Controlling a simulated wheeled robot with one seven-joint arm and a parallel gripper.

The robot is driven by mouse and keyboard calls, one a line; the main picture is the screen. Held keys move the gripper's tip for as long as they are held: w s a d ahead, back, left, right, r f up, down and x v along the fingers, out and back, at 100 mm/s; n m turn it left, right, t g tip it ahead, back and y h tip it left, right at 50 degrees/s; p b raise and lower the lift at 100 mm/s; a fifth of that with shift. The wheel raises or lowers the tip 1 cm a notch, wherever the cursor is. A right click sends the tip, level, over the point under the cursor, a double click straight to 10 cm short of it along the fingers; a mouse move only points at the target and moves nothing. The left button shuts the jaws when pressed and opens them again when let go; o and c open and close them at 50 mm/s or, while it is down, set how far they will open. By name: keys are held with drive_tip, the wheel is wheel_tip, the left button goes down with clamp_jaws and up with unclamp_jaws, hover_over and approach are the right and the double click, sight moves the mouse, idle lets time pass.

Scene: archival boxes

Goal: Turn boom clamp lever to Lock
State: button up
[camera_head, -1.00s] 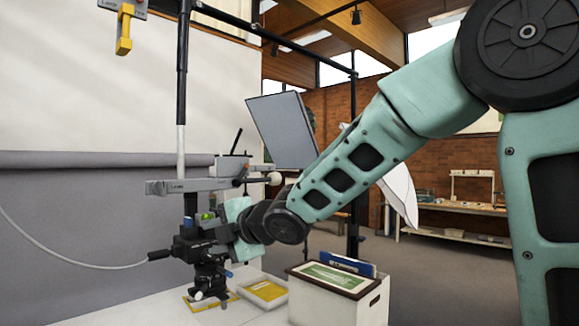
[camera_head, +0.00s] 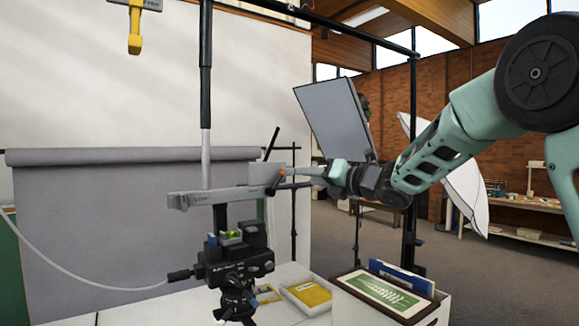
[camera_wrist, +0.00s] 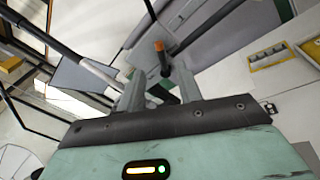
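The boom (camera_head: 222,196) is a grey horizontal bar across the upright stand, with a clamp block (camera_head: 268,176) near its right end. My gripper (camera_wrist: 160,88) comes from the right of the clamp. Its two fingers are apart, with the lever just beyond and between them. I cannot tell whether they touch it.
A black camera mount (camera_head: 235,262) with a bubble level stands below the boom. A grey panel (camera_head: 333,118) is above my wrist. A white box (camera_head: 395,300) with folders and a yellow-filled tray (camera_head: 308,295) sit at the lower right. A white cable hangs at left.

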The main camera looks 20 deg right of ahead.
sight(284, 174)
drive_tip(key=p+x, duration=0.4)
drive_tip(key=x, duration=0.5)
drive_tip(key=shift+w+a+p, duration=0.15)
drive_tip(key=shift+w+p, duration=0.05)
drive_tip(key=shift+p, duration=0.2)
clamp_jaws()
